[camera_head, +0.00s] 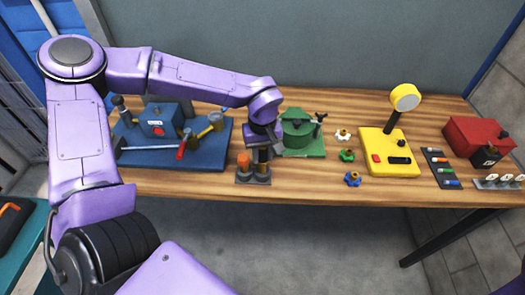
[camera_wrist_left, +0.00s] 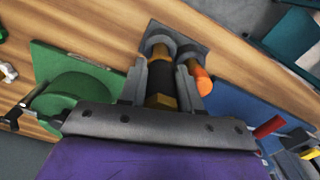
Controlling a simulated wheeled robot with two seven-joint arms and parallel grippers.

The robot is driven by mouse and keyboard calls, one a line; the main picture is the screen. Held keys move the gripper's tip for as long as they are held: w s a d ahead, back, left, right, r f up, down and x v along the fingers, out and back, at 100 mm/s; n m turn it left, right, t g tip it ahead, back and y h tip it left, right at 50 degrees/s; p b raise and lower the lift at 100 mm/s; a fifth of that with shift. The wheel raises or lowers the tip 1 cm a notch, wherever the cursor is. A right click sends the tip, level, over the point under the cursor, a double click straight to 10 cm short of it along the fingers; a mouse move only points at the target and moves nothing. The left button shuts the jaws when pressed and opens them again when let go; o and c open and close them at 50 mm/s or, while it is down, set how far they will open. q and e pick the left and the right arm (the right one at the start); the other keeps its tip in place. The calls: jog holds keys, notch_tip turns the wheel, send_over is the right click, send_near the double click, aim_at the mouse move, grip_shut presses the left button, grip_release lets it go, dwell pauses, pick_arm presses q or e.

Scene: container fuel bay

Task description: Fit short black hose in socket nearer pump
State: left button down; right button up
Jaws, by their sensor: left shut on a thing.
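My left gripper (camera_head: 260,150) points down over the bench and is shut on the short black hose (camera_wrist_left: 160,78), which has brass-coloured bands. In the left wrist view the hose is between the two grey fingers (camera_wrist_left: 162,92). The hose stands roughly upright, its far end at one of two round sockets on a small grey plate (camera_head: 242,181), also seen in the left wrist view (camera_wrist_left: 202,48). This is the right-hand socket in the head view; I cannot tell how deep the hose sits. An orange-topped piece (camera_head: 243,160) stands at the other socket. My right gripper is out of view.
A blue board (camera_head: 215,151) with a blue box unit (camera_head: 159,122) and a red-handled tool lies left. A green round unit (camera_head: 297,134) stands close right. Farther right are coloured knobs, a yellow gauge stand (camera_head: 389,155) and a red box (camera_head: 478,135).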

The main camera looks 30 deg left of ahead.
pick_arm(q)
jog(key=shift+f, duration=0.25)
jog(key=shift+f, duration=0.75)
jog(key=shift+r, duration=0.1)
jog(key=shift+p, duration=0.3)
jog(key=c, duration=0.7)
grip_release()
notch_tip(320, 180, up, 10)
jog(key=shift+r+b, duration=0.25)
jog(key=shift+b, duration=0.55)
